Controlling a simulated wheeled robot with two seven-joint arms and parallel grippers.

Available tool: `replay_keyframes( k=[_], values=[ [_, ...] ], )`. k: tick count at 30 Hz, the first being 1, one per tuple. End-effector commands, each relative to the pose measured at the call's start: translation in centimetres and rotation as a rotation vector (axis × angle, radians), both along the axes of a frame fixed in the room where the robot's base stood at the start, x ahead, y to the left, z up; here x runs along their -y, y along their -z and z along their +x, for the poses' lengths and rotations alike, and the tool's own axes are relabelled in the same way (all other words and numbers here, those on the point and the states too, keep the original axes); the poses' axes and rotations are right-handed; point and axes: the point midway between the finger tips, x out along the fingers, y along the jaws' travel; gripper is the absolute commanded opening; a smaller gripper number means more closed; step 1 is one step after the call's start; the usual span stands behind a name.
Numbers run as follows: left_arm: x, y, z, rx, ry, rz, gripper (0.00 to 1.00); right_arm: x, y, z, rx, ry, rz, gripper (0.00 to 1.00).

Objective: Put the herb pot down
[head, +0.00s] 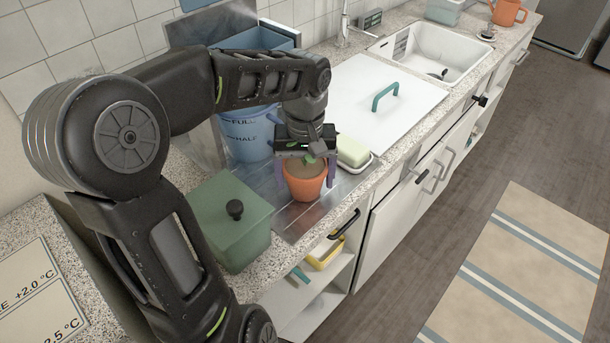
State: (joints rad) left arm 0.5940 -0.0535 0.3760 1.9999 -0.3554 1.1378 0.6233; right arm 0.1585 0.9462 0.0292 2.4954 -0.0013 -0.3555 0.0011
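The herb pot (305,187) is an orange pot with dark soil and a little green leaf showing. It is upright over the metal drainboard (268,190), near the counter's front edge. My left gripper (306,176) points down over it, with one purple finger on each side against the pot wall. The gripper body hides most of the plant. I cannot tell whether the pot's base touches the metal. My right gripper is not in view.
A green lidded box (230,222) stands left of the pot. A soap block on a white dish (354,154) is close on its right. A blue bucket (247,138) stands behind. A white board with a teal handle (385,97) and the sink (437,51) lie farther right.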

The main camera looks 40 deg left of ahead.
Motion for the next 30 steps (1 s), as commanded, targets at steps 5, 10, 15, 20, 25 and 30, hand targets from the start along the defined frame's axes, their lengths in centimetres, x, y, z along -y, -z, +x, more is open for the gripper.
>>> replay_keyframes(
  k=[5,10,15,20,25,30],
  values=[
    [0.0,0.3,0.0,0.0,0.0,0.0,0.88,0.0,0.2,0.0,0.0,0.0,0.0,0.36],
    [0.0,0.3,0.0,0.0,0.0,0.0,1.0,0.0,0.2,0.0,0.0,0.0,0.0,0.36],
    [0.0,0.2,0.0,0.0,0.0,0.0,1.0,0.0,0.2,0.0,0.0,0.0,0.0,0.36],
    [0.0,-0.3,0.0,0.001,-0.001,0.001,1.0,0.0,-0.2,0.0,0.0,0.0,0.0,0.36],
    [-0.1,-2.2,0.1,0.004,-0.001,0.003,1.0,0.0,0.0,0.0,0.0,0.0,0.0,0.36],
    [0.0,-5.5,0.1,0.005,-0.001,0.002,1.0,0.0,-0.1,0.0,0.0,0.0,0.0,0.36]
  ],
)
